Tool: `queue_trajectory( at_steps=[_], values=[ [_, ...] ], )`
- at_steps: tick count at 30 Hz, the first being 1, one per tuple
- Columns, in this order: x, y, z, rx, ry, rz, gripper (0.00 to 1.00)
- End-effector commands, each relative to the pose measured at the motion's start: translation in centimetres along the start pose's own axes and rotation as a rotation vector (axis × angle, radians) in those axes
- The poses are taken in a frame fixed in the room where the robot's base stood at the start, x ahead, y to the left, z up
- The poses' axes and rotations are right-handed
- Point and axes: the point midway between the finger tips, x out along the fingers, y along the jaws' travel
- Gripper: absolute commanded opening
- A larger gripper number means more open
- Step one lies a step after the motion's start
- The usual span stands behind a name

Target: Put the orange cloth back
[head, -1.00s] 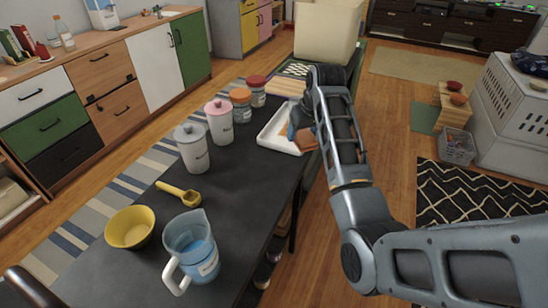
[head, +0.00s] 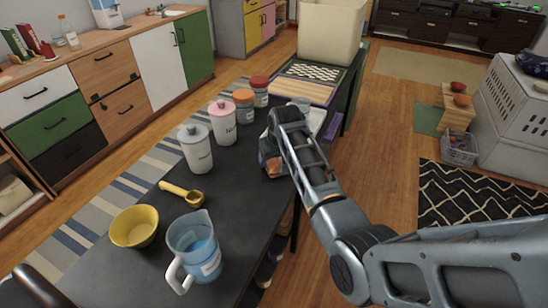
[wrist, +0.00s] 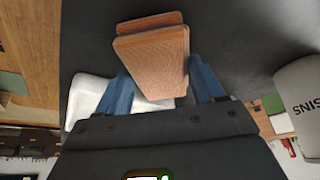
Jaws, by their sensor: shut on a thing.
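The orange cloth (head: 274,168) is a small folded piece, partly hidden by my gripper in the head view. The wrist view shows the cloth (wrist: 152,58) between the two blue fingers of my gripper (wrist: 155,75), which is shut on it. In the head view my gripper (head: 268,158) is low over the dark counter, on the near side of the white tray (head: 316,116). The tray is partly hidden behind my arm. I cannot tell whether the cloth touches the counter.
A white canister (head: 196,150), a pink-lidded canister (head: 223,124) and two smaller jars stand left of my gripper. A yellow scoop (head: 181,193), yellow bowl (head: 134,228) and blue measuring jug (head: 196,250) are nearer. The counter (head: 245,205) between jug and gripper is clear.

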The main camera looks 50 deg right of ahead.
Motion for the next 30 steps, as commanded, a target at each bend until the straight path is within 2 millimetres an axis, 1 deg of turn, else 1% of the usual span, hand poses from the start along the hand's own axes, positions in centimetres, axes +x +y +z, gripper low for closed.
queue_trajectory(
  at_steps=[9,10,18,25,28,30],
  values=[
    [0.3,0.0,0.1,0.000,0.000,0.000,0.44],
    [0.3,0.0,0.1,0.000,0.000,0.000,0.69],
    [0.2,0.0,0.1,0.000,0.000,0.000,0.94],
    [0.1,0.0,0.1,0.000,0.000,0.000,0.94],
    [-0.3,0.0,0.0,0.000,0.000,0.000,0.94],
    [-1.1,0.0,-0.1,0.000,0.001,0.000,0.94]
  ],
)
